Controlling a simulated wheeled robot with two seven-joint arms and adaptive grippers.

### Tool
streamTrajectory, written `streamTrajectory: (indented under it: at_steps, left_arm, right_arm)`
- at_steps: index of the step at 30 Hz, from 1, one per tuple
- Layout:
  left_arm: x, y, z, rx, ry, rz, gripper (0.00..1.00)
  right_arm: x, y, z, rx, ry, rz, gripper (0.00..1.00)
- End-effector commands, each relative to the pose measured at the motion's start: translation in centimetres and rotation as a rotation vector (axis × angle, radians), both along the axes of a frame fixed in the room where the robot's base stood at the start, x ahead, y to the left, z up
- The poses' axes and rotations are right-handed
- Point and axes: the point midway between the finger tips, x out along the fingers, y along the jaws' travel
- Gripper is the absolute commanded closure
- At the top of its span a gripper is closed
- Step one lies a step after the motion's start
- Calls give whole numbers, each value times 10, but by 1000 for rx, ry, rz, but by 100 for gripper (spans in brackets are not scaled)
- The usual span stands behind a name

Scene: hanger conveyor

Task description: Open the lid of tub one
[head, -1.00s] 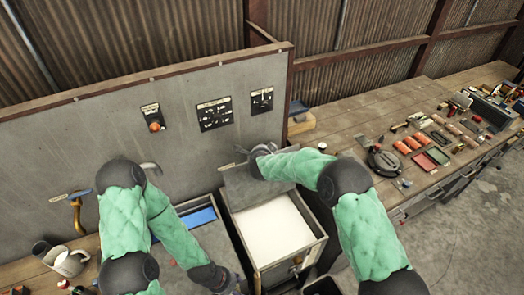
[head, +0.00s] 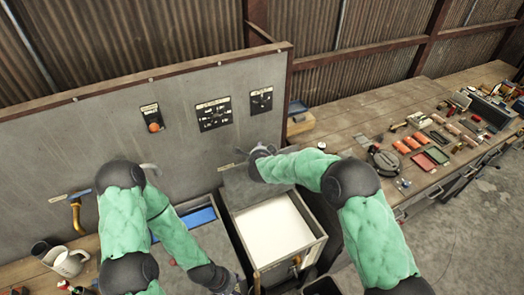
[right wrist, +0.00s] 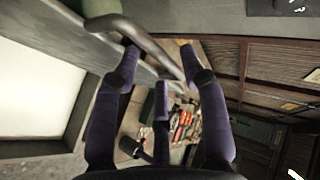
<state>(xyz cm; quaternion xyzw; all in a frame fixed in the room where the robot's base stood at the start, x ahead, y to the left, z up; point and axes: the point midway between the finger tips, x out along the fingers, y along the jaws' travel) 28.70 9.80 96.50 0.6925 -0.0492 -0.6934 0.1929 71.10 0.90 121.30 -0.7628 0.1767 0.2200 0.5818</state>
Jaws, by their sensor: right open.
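An open tub (head: 319,240) with a flat white surface inside stands in front of the grey panel; I cannot read a number on it. Its grey lid (head: 240,187) stands raised at the back of the tub, and also shows in the right wrist view (right wrist: 65,45). My right gripper (head: 262,152) is at the lid's upper edge. In the right wrist view its dark fingers (right wrist: 160,75) are spread apart, with the curved metal handle (right wrist: 150,42) running across between them. My left gripper (head: 228,287) is low, in front of the tubs, its fingers mostly cut off by the frame.
A second tub with blue inside (head: 198,218) is beside it on the left. The grey panel (head: 80,140) with switches rises behind. A workbench (head: 345,128) with tools and parts stretches to the right. Mugs (head: 66,262) stand at the lower left.

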Motion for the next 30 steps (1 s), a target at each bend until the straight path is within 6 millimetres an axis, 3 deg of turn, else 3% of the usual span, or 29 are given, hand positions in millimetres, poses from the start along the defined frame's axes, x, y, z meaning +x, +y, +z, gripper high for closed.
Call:
streamTrajectory:
  at_steps: [15,30]
  left_arm:
    - [0,0,0,0,0,0,50]
    - [0,0,0,0,0,0,50]
  right_arm:
    - [-69,1,47,2,-4,-1,56]
    - [-80,1,53,1,-2,-1,56]
